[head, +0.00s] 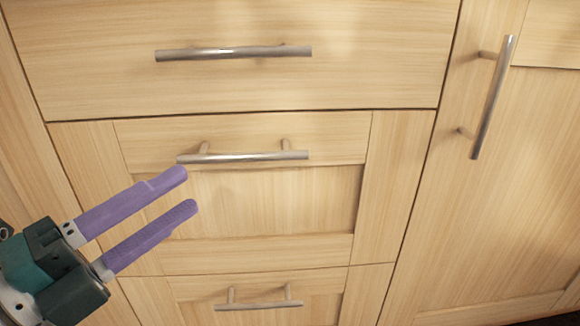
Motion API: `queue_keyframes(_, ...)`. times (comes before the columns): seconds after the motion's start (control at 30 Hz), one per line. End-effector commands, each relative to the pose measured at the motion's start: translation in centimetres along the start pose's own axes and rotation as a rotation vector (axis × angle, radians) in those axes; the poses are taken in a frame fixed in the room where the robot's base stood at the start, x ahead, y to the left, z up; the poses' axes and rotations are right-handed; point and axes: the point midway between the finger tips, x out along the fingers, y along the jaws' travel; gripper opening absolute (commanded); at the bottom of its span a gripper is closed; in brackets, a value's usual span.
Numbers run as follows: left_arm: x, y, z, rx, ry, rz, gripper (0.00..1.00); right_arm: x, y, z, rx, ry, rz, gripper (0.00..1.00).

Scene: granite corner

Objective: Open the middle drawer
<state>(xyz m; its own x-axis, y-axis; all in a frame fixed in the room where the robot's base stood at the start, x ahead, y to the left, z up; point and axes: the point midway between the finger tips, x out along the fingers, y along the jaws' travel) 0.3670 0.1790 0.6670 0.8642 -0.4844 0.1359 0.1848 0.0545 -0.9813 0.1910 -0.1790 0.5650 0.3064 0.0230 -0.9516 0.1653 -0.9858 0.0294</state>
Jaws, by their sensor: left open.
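The middle drawer (270,200) is a light wood front with a recessed panel, and it looks shut, flush with the fronts around it. Its handle (245,156) is a horizontal metal bar on two posts near the drawer's top. My left gripper (188,191) comes in from the lower left with two purple fingers, open and empty. In the picture its upper fingertip is just below the left end of the handle. I cannot tell how far the fingers are from the drawer front. My right gripper is not in view.
The top drawer (230,85) with its bar handle (233,53) is above, and a bottom drawer with a bar handle (258,305) is below. All look shut. To the right is a cabinet door (500,200) with a slanting bar handle (492,98).

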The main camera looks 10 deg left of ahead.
Motion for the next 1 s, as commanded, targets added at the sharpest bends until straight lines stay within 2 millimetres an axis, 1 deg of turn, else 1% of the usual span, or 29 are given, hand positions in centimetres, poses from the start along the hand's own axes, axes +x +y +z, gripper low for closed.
queue_keyframes(0.03,0.1,0.3,-0.1,0.005,0.005,-0.005,0.45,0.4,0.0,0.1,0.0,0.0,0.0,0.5)
queue_keyframes(0.17,1.4,0.1,-0.1,0.008,0.007,-0.009,0.45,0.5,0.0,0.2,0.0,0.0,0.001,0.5)
queue_keyframes(0.4,6.0,0.2,-0.1,0.008,0.006,-0.008,0.45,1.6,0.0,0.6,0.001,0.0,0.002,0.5)
queue_keyframes(0.5,7.6,0.1,-0.1,0.008,0.006,-0.007,0.45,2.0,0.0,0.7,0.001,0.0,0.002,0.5)
queue_keyframes(0.6,8.8,0.2,-0.1,0.005,0.005,-0.006,0.45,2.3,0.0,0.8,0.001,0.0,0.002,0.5)
queue_keyframes(0.77,9.8,0.1,-0.1,0.005,0.005,-0.003,0.45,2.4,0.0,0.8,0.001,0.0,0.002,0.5)
queue_keyframes(1.0,9.9,0.1,-0.1,0.004,0.004,-0.002,0.45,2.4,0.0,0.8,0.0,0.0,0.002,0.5)
